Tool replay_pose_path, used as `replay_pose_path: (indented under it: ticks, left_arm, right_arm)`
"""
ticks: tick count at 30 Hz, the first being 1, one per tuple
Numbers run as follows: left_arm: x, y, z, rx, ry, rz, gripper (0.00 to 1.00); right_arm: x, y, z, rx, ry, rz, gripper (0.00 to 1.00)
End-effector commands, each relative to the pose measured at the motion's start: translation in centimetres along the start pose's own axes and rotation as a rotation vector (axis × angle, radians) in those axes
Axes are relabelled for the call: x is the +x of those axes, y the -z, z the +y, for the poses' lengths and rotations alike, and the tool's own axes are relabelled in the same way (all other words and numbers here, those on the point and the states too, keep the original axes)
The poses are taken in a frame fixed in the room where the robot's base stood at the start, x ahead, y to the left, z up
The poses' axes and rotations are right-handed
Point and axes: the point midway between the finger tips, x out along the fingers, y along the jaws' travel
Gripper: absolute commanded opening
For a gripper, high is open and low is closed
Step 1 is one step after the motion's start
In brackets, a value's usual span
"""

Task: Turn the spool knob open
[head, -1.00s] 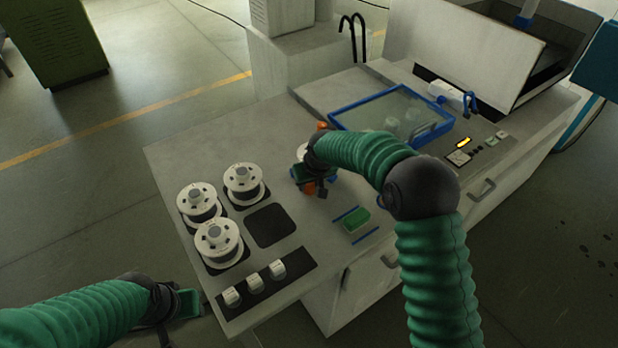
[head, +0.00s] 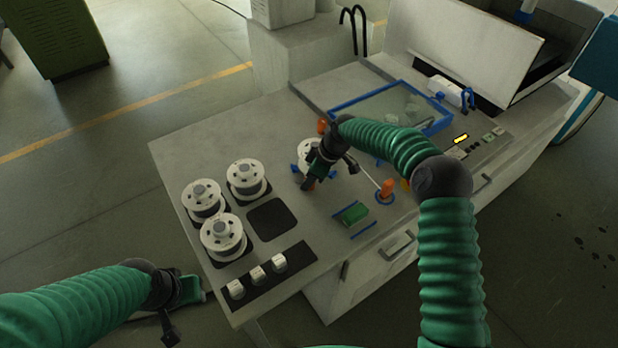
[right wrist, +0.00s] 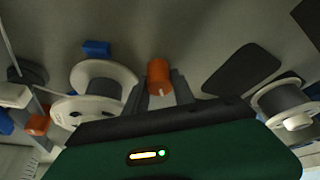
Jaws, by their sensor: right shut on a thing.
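The spool knob (right wrist: 159,76) is a short orange cylinder. In the right wrist view it stands between the two grey fingers of my right gripper (right wrist: 160,90), which is shut on it. A white spool (right wrist: 108,75) sits just left of it. In the head view my right gripper (head: 310,184) reaches down beside this spool (head: 306,149), and the gripper mostly hides the knob. Its turn angle cannot be read. My left gripper (head: 188,291) is off the bench's left front edge, away from the knob; its finger gap is not clear.
Several white spools (head: 222,237) stand at the bench's left, near a dark square pad (head: 271,221) and a panel of white switches (head: 258,274). An orange-topped post (head: 387,188), a green block (head: 353,213) and a blue-framed tray (head: 345,104) lie to the right.

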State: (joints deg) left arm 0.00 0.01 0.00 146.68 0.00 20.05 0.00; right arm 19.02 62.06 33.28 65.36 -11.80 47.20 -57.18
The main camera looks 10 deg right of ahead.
Motion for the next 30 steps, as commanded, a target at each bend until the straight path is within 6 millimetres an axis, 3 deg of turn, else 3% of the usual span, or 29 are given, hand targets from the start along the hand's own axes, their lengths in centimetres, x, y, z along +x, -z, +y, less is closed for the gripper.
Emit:
replay_pose_path:
  ticks: [9,25,26,30]
  left_arm:
    - [0.05,-0.01,0.00,0.000,0.000,0.000,0.36]
    - [0.06,-0.01,0.00,0.000,0.000,0.000,0.36]
    - [0.06,-0.01,0.00,0.000,0.000,0.000,0.36]
    - [0.06,-0.01,0.00,0.000,0.000,0.000,0.36]
  right_arm:
    - [-0.03,-0.05,0.14,-0.110,0.044,-0.001,0.00]
    - [-0.06,-0.08,0.14,-0.133,0.052,-0.002,0.00]
    - [-0.06,-0.07,0.14,-0.133,0.052,-0.002,0.33]
    - [-0.05,-0.07,0.11,-0.133,0.053,-0.002,0.51]
